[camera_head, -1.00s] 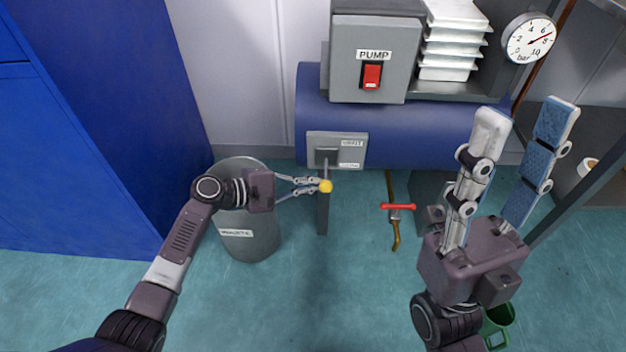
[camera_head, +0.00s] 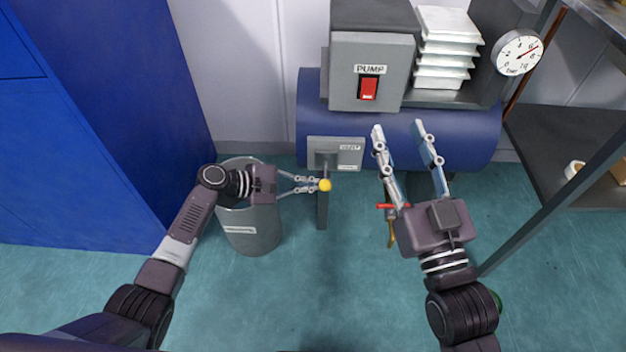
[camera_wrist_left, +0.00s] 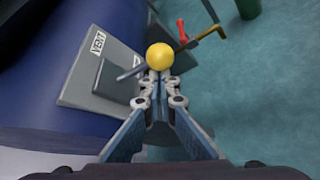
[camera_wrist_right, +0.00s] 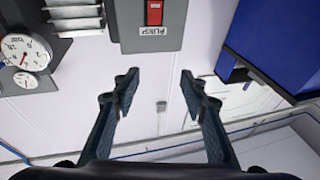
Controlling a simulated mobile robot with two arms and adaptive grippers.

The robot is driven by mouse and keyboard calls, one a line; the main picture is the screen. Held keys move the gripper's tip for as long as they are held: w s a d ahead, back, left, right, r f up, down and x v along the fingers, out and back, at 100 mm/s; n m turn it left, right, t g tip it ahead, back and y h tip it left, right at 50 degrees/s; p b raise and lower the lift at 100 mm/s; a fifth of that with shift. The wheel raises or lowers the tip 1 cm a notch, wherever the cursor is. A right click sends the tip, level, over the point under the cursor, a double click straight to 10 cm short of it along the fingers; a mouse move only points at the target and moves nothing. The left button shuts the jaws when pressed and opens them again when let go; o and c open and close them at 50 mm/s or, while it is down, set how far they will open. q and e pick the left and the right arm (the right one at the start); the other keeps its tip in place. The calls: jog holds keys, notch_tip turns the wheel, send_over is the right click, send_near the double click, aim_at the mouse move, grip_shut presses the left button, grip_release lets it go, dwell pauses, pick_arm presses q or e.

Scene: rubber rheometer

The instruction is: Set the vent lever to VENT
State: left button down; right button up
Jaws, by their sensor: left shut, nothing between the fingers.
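My right gripper (camera_head: 399,126) is open and empty, in front of the tank, right of the plate.
The pump box (camera_head: 371,72) with a red switch stands above the plate. A red-handled valve (camera_head: 385,206) is below the tank, partly behind my right gripper. A grey bin (camera_head: 252,232) stands beneath my left wrist. A dark shelf (camera_head: 560,145) is on the right.

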aim_at(325, 179)
jog(key=s+d+f+g+h+p, duration=0.15)
jog(key=f+g, duration=0.25)
jog(key=f, duration=0.4)
jog(key=s+d+f+g+h+p, duration=0.1)
jog(key=s+d+f+g+p, duration=0.15)
jog(key=f+g, duration=0.45)
pick_arm(q)
notch_tip(325, 179, up, 4)
jog(key=n+g+p, duration=0.2)
jog(key=p, duration=0.1)
jog(key=shift+f+n+g+y, duration=0.25)
jog(key=shift+n+g+y, duration=0.05)
jog(key=shift+n, duration=0.1)
pick_arm(e)
jog(key=s+d+f+g+h, duration=0.1)
jog(key=s+d+f+g, duration=0.1)
jog(key=s+f, duration=0.2)
jog(key=s+d+f+g+h, duration=0.1)
jog(key=s+f, duration=0.4)
jog(key=s, duration=0.6)
jog(key=d+g, duration=0.1)
jog(key=g, duration=0.1)
jog(key=shift+m+g, duration=0.3)
jog(key=shift+m, duration=0.1)
pick_arm(q)
jog(key=shift+r, duration=0.15)
pick_arm(e)
jog(key=shift+d+r, duration=0.1)
jog(key=shift+r, duration=0.1)
